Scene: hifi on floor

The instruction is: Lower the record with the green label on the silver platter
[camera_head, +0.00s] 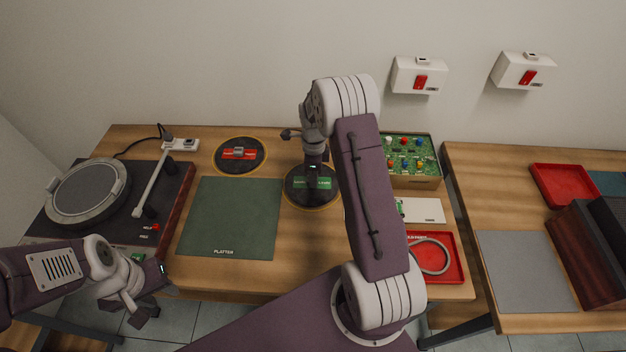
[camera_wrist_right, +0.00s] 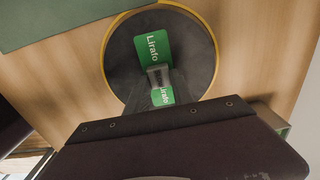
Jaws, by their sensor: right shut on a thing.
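The dark record with the green label (camera_head: 296,196) lies on the left table, inside a yellow ring, and fills the right wrist view (camera_wrist_right: 195,50). My right gripper (camera_head: 314,172) reaches down over its middle and is shut on it at the label; it also shows in the right wrist view (camera_wrist_right: 158,82). I cannot tell any gap between record and table. The silver platter (camera_head: 86,190) is bare on the turntable at the far left. My left gripper (camera_head: 150,298) hangs near the turntable's front edge, away from the record; its jaw opening is unclear.
The turntable's tonearm (camera_head: 152,184) stands right of the platter. A red-label record (camera_head: 239,155) lies behind a green mat (camera_head: 230,217) marked PLATTER. A circuit box (camera_head: 411,160) and red tray (camera_head: 447,257) are to the right. A gap separates the second table (camera_head: 460,170).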

